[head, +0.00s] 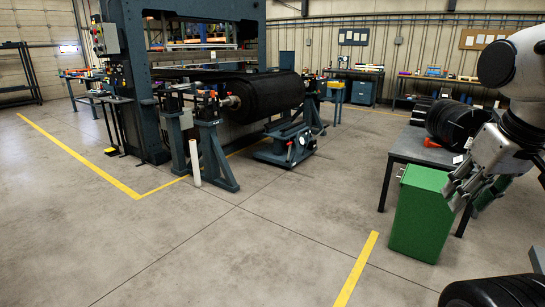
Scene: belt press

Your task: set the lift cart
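The lift cart (287,147) is a low blue-grey cart on the floor. The roll's shaft end is at a blue-grey stand (214,150) on the left. My gripper (463,196) hangs at the right, in front of a green bin and far from the cart. I see nothing held in it, but its finger opening is unclear.
A blue-grey press frame (133,75) stands behind the roll. A white upright tube (195,163) stands by the stand. The green bin (422,212) and a table (410,150) with black rolls (455,122) are at right. Yellow lines (75,153) mark the floor. The middle floor is clear.

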